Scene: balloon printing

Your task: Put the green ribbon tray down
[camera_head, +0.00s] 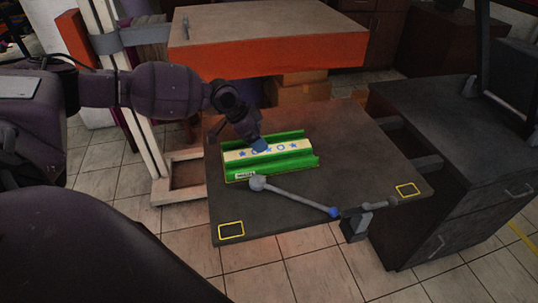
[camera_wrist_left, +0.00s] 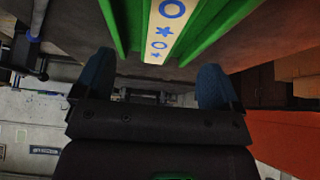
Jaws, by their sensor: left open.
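The green ribbon tray (camera_head: 297,163) lies on the dark table (camera_head: 360,160), with a white label at its front left. A cream strip with blue stars and rings runs along its middle. My left gripper (camera_head: 259,145) is over the tray's left half. In the left wrist view, its two blue fingers (camera_wrist_left: 156,78) are spread apart with nothing between them. The tray (camera_wrist_left: 205,30) is in front of the fingertips there, its strip running near the middle of the gap. I cannot tell whether a finger touches the tray. My right gripper is not in view.
A grey rod (camera_head: 298,197) with a ball at one end and a blue tip lies in front of the tray. Yellow outlines mark the table's near left (camera_head: 231,230) and right (camera_head: 408,190). An orange-fronted bench (camera_head: 270,56) stands behind; a dark cabinet (camera_head: 450,170) stands right.

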